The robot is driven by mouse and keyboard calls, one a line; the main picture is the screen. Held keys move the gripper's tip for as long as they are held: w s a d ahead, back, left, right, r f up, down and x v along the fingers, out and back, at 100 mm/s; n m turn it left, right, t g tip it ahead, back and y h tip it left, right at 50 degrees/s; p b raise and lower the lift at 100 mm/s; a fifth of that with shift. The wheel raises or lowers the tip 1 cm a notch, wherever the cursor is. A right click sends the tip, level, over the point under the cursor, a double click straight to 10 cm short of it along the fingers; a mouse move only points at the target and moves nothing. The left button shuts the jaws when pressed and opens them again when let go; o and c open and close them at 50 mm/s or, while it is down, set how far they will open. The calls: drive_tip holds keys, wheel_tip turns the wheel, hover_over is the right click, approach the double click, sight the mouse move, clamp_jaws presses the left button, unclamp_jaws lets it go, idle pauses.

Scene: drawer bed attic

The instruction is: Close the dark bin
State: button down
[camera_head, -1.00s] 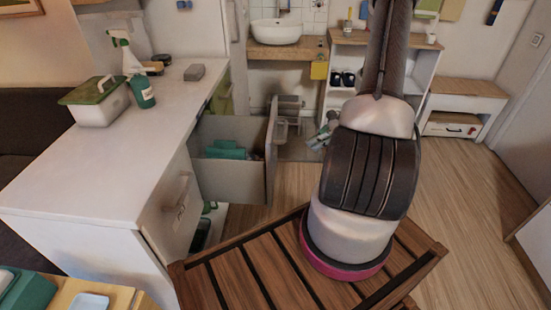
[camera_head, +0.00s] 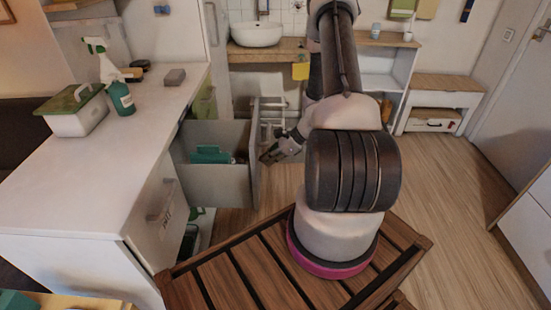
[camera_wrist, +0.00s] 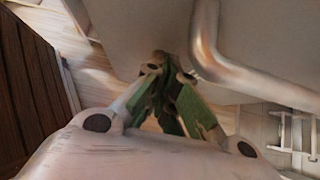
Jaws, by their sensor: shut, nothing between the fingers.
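A grey pull-out bin (camera_head: 220,186) stands open, extended to the right from under the white counter. A teal item (camera_head: 210,153) lies inside it. Its upright front panel (camera_head: 256,165) faces right and carries a pale bar handle, which shows as a shiny bent tube in the wrist view (camera_wrist: 207,45). My gripper (camera_head: 268,157) is just right of the front panel, below the handle, with its fingers shut and empty. In the wrist view my gripper (camera_wrist: 168,72) points at the grey panel (camera_wrist: 140,35); whether the tips touch it I cannot tell.
The white counter (camera_head: 110,165) holds a green-lidded box (camera_head: 75,112), a spray bottle (camera_head: 120,95) and a grey block (camera_head: 175,77). A lower compartment with green items (camera_head: 190,240) is open below the bin. Wood floor (camera_head: 440,190) is clear at right.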

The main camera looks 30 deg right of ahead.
drive_tip(key=shift+w+a, duration=0.1)
idle(0.3)
drive_tip(key=w+a, duration=0.8)
drive_tip(key=a, duration=0.3)
drive_tip(key=w+a, duration=0.7)
drive_tip(key=a, duration=0.5)
drive_tip(key=shift+w+a, duration=0.2)
drive_tip(key=shift+w, duration=0.15)
drive_tip(key=shift+r, duration=0.1)
